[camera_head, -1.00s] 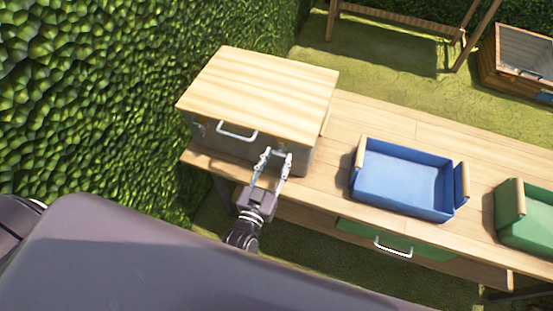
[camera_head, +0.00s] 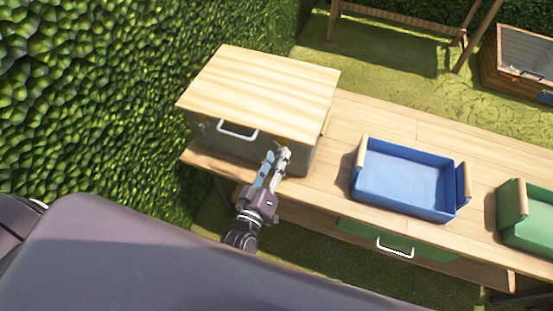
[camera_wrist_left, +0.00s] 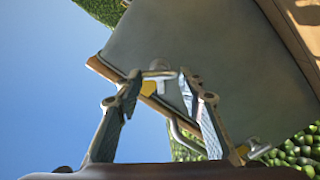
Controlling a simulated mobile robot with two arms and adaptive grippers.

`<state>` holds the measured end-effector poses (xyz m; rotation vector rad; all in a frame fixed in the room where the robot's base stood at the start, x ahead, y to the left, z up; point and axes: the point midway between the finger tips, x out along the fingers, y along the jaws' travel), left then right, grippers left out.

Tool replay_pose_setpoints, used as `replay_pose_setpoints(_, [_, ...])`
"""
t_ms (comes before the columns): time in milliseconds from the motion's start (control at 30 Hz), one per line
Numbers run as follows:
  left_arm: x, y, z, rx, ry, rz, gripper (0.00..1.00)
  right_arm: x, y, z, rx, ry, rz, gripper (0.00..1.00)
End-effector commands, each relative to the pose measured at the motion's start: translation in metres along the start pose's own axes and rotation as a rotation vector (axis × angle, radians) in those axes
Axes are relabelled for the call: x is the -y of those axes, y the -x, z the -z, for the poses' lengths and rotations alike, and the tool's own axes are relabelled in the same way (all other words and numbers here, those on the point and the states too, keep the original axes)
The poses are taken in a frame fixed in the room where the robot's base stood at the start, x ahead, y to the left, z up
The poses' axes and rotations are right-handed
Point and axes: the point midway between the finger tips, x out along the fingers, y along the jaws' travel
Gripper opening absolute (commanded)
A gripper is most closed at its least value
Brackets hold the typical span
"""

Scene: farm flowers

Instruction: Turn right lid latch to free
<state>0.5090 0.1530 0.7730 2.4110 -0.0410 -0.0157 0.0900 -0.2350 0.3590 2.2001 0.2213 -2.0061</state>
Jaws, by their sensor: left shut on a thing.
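A grey box with a pale wooden lid (camera_head: 262,90) stands at the left end of the wooden bench. The lid is down and has a white handle (camera_head: 238,130) at its front edge. My left gripper (camera_head: 279,151) is at the box's front, right of the handle, its fingers close together. In the left wrist view, the gripper (camera_wrist_left: 160,84) has its fingers on either side of the right lid latch (camera_wrist_left: 158,75), a small metal piece with a yellow part, and is shut on it. The left latch (camera_wrist_left: 260,150) shows at lower right. The fingers hide part of the right latch.
A blue tray (camera_head: 362,192) and a green tray (camera_head: 511,204) stand on the bench (camera_head: 410,128) to the right. A green drawer with a white handle (camera_head: 394,248) is under the bench top. A hedge (camera_head: 90,90) rises at left.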

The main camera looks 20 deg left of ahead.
Motion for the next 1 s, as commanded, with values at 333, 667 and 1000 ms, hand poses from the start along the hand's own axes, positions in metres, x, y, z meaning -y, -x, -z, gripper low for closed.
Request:
replay_pose_setpoints(333, [0.003,0.000,-0.001,0.001,0.330,0.000,0.12,0.000,-0.011,-0.001,0.001,0.000,0.000,0.54])
replay_pose_setpoints(667, [0.004,0.001,-0.002,0.001,0.616,0.001,0.12,0.000,-0.022,-0.002,0.001,0.000,0.000,0.54])
replay_pose_setpoints(1000, [0.004,0.001,-0.002,0.000,0.800,0.001,0.12,0.000,-0.029,-0.003,0.001,0.000,0.000,0.54])
